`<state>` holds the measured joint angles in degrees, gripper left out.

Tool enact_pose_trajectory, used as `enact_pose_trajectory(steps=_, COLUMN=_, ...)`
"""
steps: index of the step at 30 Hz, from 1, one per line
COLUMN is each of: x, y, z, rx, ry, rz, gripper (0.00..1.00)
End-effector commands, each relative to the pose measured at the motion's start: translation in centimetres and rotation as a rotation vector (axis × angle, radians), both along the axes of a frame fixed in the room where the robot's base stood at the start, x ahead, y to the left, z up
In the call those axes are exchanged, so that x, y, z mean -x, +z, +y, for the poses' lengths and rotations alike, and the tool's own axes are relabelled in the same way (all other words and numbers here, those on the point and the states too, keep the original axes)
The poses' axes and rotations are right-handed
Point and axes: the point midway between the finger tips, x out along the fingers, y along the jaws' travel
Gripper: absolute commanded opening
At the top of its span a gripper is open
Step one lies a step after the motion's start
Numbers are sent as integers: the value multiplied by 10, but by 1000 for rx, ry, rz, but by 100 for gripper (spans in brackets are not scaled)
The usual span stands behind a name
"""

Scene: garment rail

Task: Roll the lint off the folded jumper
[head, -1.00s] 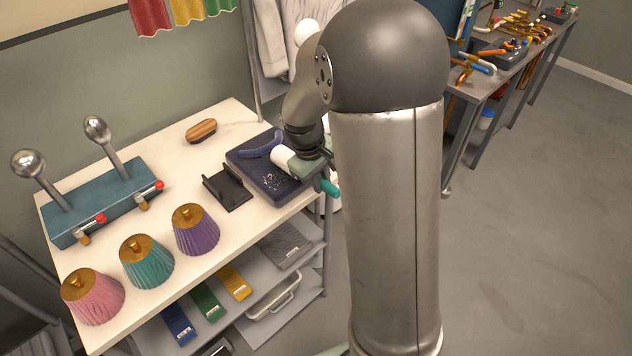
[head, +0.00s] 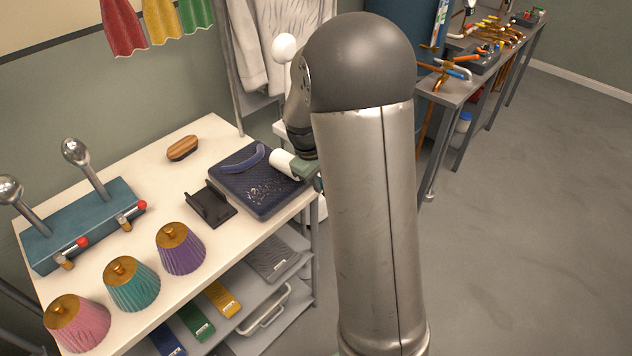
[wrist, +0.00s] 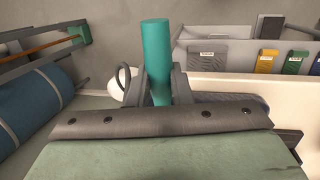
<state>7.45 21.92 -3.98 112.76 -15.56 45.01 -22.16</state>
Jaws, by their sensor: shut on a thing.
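The folded navy jumper (head: 228,183) lies on the white table, a curved blue band (head: 243,159) along its far side. Pale lint (head: 262,195) is scattered over its middle and near part. My gripper (wrist: 158,88) is shut on the teal handle (wrist: 155,48) of the lint roller, clear in the wrist view. The roller's white head (head: 283,163) shows in the head view over the jumper's right far part. I cannot tell whether it touches the cloth. My arm hides most of the handle there.
A dark stand (head: 210,207) sits just left of the jumper. A wooden brush (head: 183,149) lies behind it. Pleated purple (head: 180,249), teal (head: 132,284) and pink (head: 76,322) shades line the front edge. A blue base with metal knobs (head: 84,223) stands at left.

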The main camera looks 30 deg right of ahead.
Motion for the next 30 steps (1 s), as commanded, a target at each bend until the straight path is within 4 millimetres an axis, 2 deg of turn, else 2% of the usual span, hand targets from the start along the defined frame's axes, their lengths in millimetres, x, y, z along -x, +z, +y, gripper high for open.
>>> enact_pose_trajectory(steps=17, x=-13, y=-2, z=-32, rx=1, ry=-1, rz=-1, gripper=0)
enact_pose_trajectory(steps=23, x=-11, y=-2, z=-25, rx=1, ry=2, rz=-1, gripper=0)
enact_pose_trajectory(steps=30, x=-3, y=-3, z=-7, rx=1, ry=2, rz=-1, gripper=0)
